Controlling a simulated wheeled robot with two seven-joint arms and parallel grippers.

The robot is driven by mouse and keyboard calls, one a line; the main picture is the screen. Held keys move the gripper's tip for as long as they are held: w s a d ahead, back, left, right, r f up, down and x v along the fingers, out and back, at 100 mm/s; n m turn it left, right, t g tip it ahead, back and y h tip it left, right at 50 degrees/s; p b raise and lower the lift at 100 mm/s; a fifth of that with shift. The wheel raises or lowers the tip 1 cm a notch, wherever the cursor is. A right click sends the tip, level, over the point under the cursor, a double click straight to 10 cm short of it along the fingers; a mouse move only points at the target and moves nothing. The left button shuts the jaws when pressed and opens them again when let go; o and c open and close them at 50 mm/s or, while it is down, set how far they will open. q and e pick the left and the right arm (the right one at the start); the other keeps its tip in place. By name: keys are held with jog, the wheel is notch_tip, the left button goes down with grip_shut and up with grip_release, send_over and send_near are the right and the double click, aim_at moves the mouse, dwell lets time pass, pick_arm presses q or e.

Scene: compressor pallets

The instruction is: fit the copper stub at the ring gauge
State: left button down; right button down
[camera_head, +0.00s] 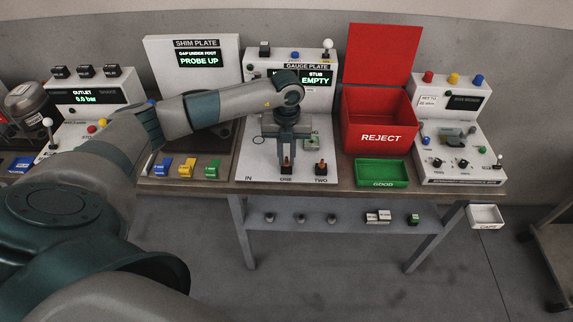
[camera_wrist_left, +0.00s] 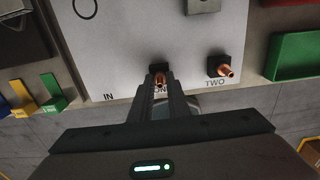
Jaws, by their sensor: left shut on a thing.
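My left gripper (camera_head: 286,160) reaches down over the front of the white gauge plate, at the spot marked ONE. In the left wrist view its fingers (camera_wrist_left: 160,88) are shut on a copper stub (camera_wrist_left: 160,80) there, with a dark block at it; whether the stub is lifted I cannot tell. A second copper stub (camera_head: 321,167) sits in a dark block at TWO, to the right, and also shows in the wrist view (camera_wrist_left: 225,70). A black circle outline (camera_wrist_left: 86,8) is on the plate behind IN. The gauge plate display (camera_head: 316,79) reads STUB EMPTY. My right gripper is not in view.
A red REJECT bin (camera_head: 379,136) and a green GOOD tray (camera_head: 381,173) stand right of the plate. Blue, yellow and green shims (camera_head: 187,168) lie to its left. A control console (camera_head: 460,150) is at the right end. My left arm crosses above the bench.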

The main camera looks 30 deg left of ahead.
pick_arm(q)
jog(key=shift+r+p, duration=1.45)
jog(key=shift+r, duration=1.3)
